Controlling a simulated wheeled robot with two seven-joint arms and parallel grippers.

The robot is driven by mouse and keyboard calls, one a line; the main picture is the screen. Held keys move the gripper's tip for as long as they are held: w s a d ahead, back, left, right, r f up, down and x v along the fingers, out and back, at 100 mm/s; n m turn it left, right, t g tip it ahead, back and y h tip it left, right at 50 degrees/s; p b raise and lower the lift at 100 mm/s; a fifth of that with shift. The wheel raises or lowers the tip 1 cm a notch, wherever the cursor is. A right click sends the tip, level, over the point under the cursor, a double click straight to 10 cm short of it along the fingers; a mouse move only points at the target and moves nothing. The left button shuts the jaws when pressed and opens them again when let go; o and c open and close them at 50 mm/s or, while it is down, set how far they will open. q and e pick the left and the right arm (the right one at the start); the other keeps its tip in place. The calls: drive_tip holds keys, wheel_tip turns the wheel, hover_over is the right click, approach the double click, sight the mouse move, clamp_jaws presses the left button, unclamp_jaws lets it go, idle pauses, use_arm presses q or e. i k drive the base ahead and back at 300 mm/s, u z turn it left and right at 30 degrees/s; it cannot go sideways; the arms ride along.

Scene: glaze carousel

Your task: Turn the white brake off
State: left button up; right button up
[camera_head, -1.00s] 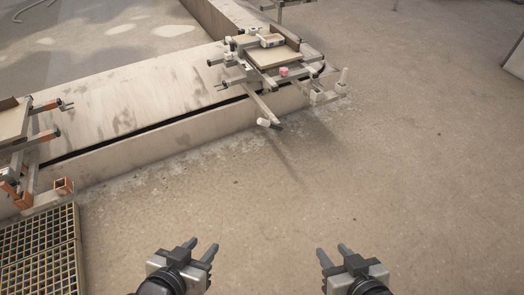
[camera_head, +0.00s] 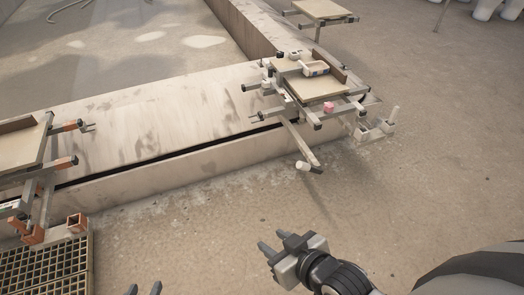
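A carriage with a tan board (camera_head: 318,84) and white-tipped parts stands on the low wall at upper centre right. A bar slopes from it toward me and ends in a white grip (camera_head: 309,167). At its right side, a pale bracket (camera_head: 375,132) holds a short upright white lever (camera_head: 395,114). I cannot tell for certain which of these is the white brake. My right gripper (camera_head: 276,243) is open and empty, below and left of the white grip, apart from it. My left gripper (camera_head: 144,289) shows only its separated fingertips at the bottom edge, open and empty.
A similar carriage with orange parts (camera_head: 66,163) stands at the left, above a floor grating (camera_head: 45,270). The pale low wall (camera_head: 165,165) runs between the carriages. Another board (camera_head: 320,9) is at the top. Open floor (camera_head: 440,170) lies to the right.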

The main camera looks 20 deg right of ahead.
sight(306, 166)
drive_tip(key=z, duration=0.1)
drive_tip(key=i, duration=0.95)
drive_tip(key=z, duration=0.85)
drive_tip(key=i, duration=0.45)
drive_tip(key=z, duration=0.35)
